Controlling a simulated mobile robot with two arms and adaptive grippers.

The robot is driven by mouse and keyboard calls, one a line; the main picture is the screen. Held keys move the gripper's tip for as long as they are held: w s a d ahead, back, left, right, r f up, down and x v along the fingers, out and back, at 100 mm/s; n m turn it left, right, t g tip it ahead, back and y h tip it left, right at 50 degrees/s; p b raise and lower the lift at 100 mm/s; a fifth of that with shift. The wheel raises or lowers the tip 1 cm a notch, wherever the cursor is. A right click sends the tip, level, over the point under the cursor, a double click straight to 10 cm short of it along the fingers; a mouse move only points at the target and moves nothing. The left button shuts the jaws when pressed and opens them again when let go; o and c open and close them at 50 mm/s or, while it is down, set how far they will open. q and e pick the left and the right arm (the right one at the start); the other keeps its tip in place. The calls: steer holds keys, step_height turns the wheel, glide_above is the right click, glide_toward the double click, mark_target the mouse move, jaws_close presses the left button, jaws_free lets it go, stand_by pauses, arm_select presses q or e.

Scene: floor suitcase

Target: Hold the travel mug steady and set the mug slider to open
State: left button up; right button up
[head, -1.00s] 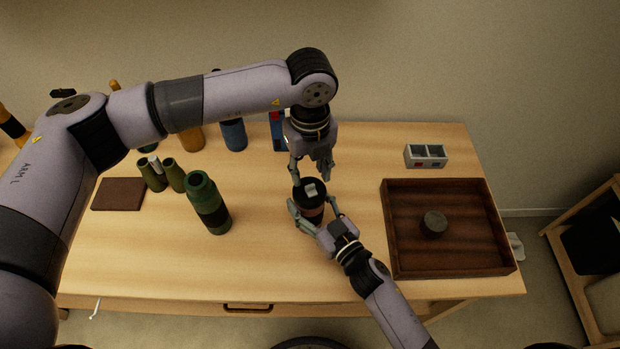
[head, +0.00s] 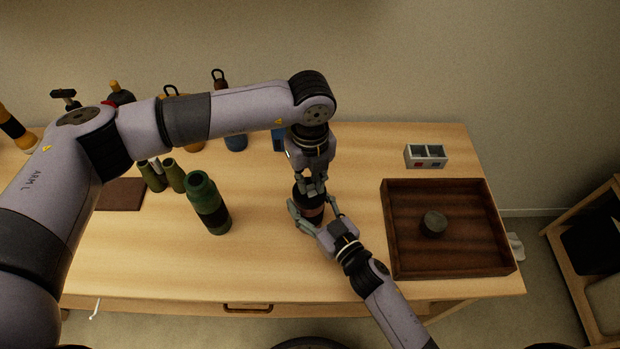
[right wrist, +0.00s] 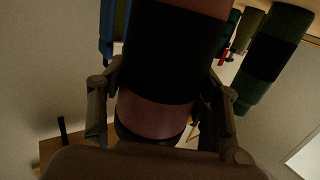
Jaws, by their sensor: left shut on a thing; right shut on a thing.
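The travel mug (head: 312,213), dark with a reddish-brown band, stands on the table near its middle. My right gripper (head: 316,217) is shut around the mug's body from the front right. The right wrist view shows the mug (right wrist: 172,60) large between the two fingers of that gripper (right wrist: 160,112). My left gripper (head: 312,188) points down at the mug's top and is shut on the slider at the lid. The slider and most of the lid are hidden behind its fingers, so the slider's position cannot be told.
A green bottle (head: 207,204) stands left of the mug, with binoculars (head: 163,176) behind it. A wooden tray (head: 390,235) holding a round dark object (head: 434,223) is at the right. A small grey box (head: 425,157) stands behind the tray. The table front is clear.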

arm_select(q)
jaws_close()
steer(key=shift+w, duration=0.1)
stand_by(0.4)
steer(key=shift+w+a+r, duration=0.1)
steer(key=shift+w+a, duration=0.15)
steer(key=shift+w, duration=0.25)
steer(key=shift+w+a, duration=0.2)
steer(key=shift+w, duration=0.3)
arm_select(e)
steer(key=shift+a, duration=0.1)
arm_select(q)
steer(key=o, duration=0.6)
jaws_free()
steer(key=shift+d, duration=0.1)
arm_select(e)
steer(key=shift+s+a, duration=0.1)
steer(key=shift+s, duration=0.05)
arm_select(q)
steer(key=shift+o, duration=0.2)
steer(key=shift+w+r, duration=0.1)
arm_select(e)
steer(key=shift+f, duration=0.4)
steer(key=shift+c, duration=0.6)
arm_select(q)
step_height(320, 180, up, 12)
arm_select(e)
steer(key=shift+d+r, duration=0.2)
steer(key=shift+r, duration=0.15)
